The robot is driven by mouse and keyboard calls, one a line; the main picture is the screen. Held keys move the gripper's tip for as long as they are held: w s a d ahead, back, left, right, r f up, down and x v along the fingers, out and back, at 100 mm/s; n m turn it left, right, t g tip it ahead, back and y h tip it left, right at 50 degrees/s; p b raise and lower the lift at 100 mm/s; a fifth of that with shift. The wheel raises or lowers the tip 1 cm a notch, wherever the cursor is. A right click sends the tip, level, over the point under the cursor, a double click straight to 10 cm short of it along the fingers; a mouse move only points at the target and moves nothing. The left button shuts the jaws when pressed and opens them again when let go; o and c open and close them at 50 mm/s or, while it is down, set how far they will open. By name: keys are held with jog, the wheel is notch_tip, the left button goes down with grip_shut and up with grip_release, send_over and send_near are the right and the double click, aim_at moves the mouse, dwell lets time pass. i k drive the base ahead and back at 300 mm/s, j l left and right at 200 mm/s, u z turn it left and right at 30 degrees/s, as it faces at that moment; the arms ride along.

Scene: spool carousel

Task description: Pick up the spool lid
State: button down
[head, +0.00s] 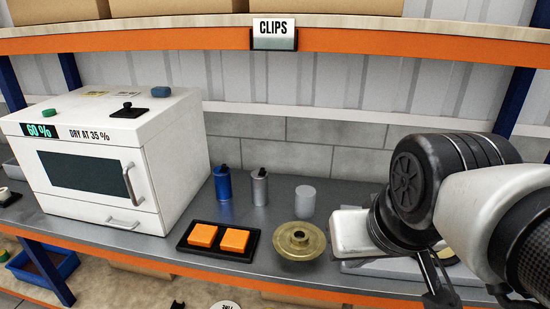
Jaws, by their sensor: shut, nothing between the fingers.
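A gold-coloured round flanged disc with a raised hub and a central hole, which looks like the spool lid (299,242), lies flat on the grey bench, right of the black tray. My gripper (441,289) is at the lower right, pointing down near the bench's front edge. It is to the right of the lid and apart from it. It is shut and empty, and my arm partly hides it.
A white drying oven (107,165) stands at the left. A black tray (218,255) holds two orange blocks. A blue bottle (222,184), a grey bottle (260,188) and a white cylinder (305,201) stand behind. An orange-edged shelf (150,41) spans above.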

aim_at(284, 242)
jog(key=i+j+z, duration=0.25)
jog(key=j, duration=0.2)
jog(key=j+z, duration=0.55)
jog(key=j, duration=0.35)
